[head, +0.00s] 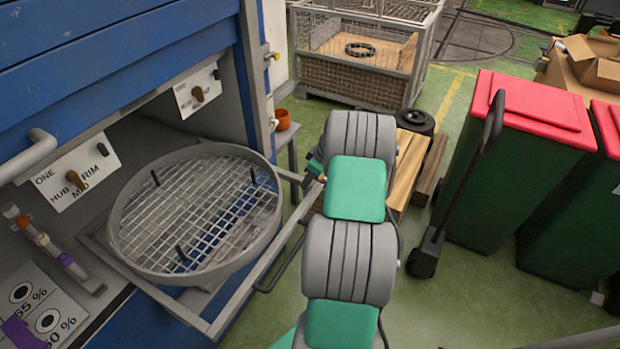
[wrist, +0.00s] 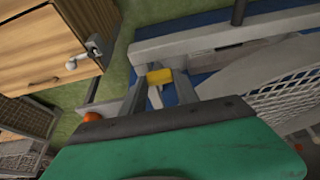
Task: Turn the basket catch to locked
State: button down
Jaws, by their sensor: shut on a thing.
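The round grey wire basket (head: 128,243) sits on a pulled-out frame (head: 196,318) in front of the blue machine. Its mesh (wrist: 292,98) also shows at the right of the wrist view. A small yellow tab (wrist: 160,76), which looks like the catch handle, lies between the fingers of my gripper (wrist: 160,88) in the wrist view. My gripper is shut on it at the side of the frame. In the head view my arm hides most of the gripper and the catch. I cannot tell which position the catch is in.
A panel with a HUB, MID and RIM knob (head: 76,180) is on the machine at left. An orange pot (head: 282,120) stands behind the frame. Green bins with red lids (head: 530,100) and a wire cage (head: 358,75) stand right and behind.

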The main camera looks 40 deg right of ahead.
jog(key=shift+m+b, duration=0.5)
jog(key=m+b, duration=0.1)
jog(key=m+h+b, duration=0.1)
jog(key=shift+a+f+m+h, duration=0.15)
jog(key=shift+m+h, duration=0.15)
jog(key=shift+m, duration=0.1)
jog(key=m+h+b, duration=0.1)
jog(key=m+b, duration=0.1)
jog(key=m+h+b, duration=0.1)
jog(key=m+b, duration=0.1)
jog(key=m, duration=0.1)
jog(key=shift+w+a, duration=0.1)
jog(key=shift+a, duration=0.05)
jog(key=m+b, duration=0.1)
jog(key=m, duration=0.2)
jog(key=m+g+h+b, duration=0.1)
jog(key=m, duration=0.1)
jog(key=shift+w+a+m+h, duration=0.1)
jog(key=shift+m+h, duration=0.2)
jog(key=shift+m, duration=0.1)
jog(key=shift+r+m+g+h+b, duration=0.15)
jog(key=shift+m+g+b, duration=0.2)
jog(key=shift+m, duration=0.45)
jog(key=shift+r+m+g+h+b, duration=0.1)
jog(key=shift+m+g+h+b, duration=0.1)
jog(key=shift+m+g, duration=0.45)
jog(key=shift+m, duration=0.35)
jog(key=c, duration=0.9)
grip_release()
